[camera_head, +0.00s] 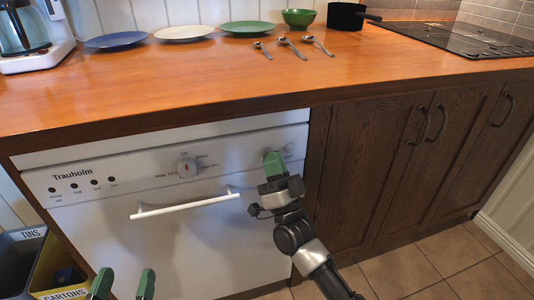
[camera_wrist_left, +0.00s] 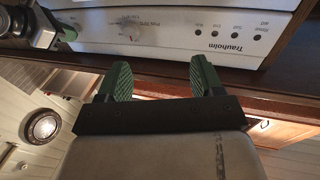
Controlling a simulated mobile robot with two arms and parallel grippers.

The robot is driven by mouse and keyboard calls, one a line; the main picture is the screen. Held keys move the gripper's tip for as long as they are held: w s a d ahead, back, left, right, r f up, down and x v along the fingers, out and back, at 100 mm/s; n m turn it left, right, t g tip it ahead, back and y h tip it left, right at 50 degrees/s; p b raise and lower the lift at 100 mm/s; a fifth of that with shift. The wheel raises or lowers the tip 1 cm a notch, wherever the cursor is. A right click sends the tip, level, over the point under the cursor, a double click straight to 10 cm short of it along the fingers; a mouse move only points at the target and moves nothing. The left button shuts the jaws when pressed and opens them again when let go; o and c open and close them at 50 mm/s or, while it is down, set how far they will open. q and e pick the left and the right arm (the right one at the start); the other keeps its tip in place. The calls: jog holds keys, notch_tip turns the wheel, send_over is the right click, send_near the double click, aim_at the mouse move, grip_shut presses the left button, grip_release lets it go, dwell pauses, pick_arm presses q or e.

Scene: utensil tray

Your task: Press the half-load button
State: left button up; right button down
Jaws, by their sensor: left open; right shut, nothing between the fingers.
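The white Trauholm dishwasher (camera_head: 185,235) is built in under the counter. A row of several small dark round controls (camera_head: 86,185) with tiny labels sits at the left of its panel, and shows in the left wrist view (camera_wrist_left: 228,34). A dial (camera_head: 187,168) is mid-panel. A round pale control (camera_head: 289,149) is at the right end; I cannot read which is the half-load button. My right gripper (camera_head: 274,160) is shut and empty, its green tips just left of that pale control; contact cannot be told. My left gripper (camera_head: 124,280) is open and empty, low in front of the door.
A white door handle (camera_head: 185,203) sticks out below the panel. The orange counter (camera_head: 190,85) overhangs it and holds plates, spoons, a green bowl (camera_head: 298,18) and a pot. Bins (camera_head: 60,272) stand at lower left. Dark cupboards (camera_head: 380,160) are at right.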

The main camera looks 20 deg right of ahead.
pick_arm(q)
jog(key=shift+r, duration=0.15)
pick_arm(e)
jog(key=shift+w, duration=0.1)
dwell(0.3)
pick_arm(q)
jog(key=shift+s+a+f+g+y+p, duration=0.15)
jog(key=shift+f+g+y+p, duration=0.25)
jog(key=shift+f+g, duration=0.65)
pick_arm(e)
jog(key=shift+s, duration=0.55)
pick_arm(q)
jog(key=shift+f, duration=0.1)
jog(key=s+a+f+g+y+p, duration=0.2)
jog(key=s+a+f+g, duration=0.1)
jog(key=s+f+g, duration=0.2)
notch_tip(320, 180, down, 2)
jog(key=shift+s+f+n+g+p, duration=0.15)
jog(key=shift+n+g+p, duration=0.2)
jog(key=shift+g, duration=0.8)
pick_arm(e)
jog(key=s, duration=0.6)
jog(key=shift+d, duration=0.15)
